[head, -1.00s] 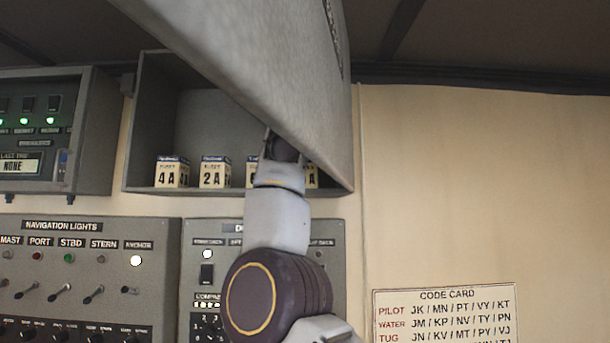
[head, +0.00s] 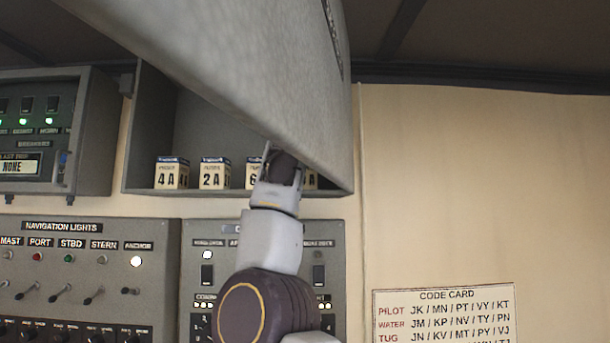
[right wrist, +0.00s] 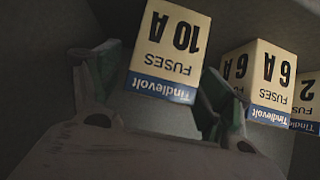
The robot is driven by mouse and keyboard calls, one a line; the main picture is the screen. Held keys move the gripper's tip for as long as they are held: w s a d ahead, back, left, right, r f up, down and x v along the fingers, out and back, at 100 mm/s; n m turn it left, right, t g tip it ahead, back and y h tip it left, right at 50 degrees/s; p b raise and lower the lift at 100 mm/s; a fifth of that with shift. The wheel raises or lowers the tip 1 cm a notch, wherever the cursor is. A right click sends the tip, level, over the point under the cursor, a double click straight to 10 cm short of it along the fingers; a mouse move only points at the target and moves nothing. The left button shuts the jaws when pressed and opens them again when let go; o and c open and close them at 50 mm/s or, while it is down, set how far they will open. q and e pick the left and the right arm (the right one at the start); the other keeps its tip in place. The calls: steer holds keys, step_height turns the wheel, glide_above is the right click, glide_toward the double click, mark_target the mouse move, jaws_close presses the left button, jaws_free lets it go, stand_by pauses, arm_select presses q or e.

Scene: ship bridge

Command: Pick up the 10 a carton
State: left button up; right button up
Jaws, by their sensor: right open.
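The 10 A carton (right wrist: 168,48) is a cream fuse box with a blue band, upside down in the right wrist view. In the head view only a sliver of it (head: 312,180) shows at the right end of the cabinet shelf, behind my gripper. My right gripper (right wrist: 155,88) is open, one finger to each side of the carton's near end; I cannot tell whether they touch it. In the head view this gripper (head: 283,165) reaches into the cabinet, partly hidden by the raised grey panel. My left gripper is not in view.
The 6 A carton (right wrist: 265,80) stands close beside the right finger in the wrist view. The 2 A (head: 214,174) and 4 A (head: 171,174) cartons stand farther left in the grey cabinet (head: 140,130). The large grey panel (head: 265,70) hangs close over my arm. Switch panels (head: 85,265) lie below.

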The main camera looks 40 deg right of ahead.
steer(key=shift+w+d+f, duration=0.3)
steer(key=shift+w+f, duration=0.05)
stand_by(0.3)
steer(key=c, duration=1.3)
steer(key=shift+r, duration=0.25)
steer(key=shift+c, duration=0.2)
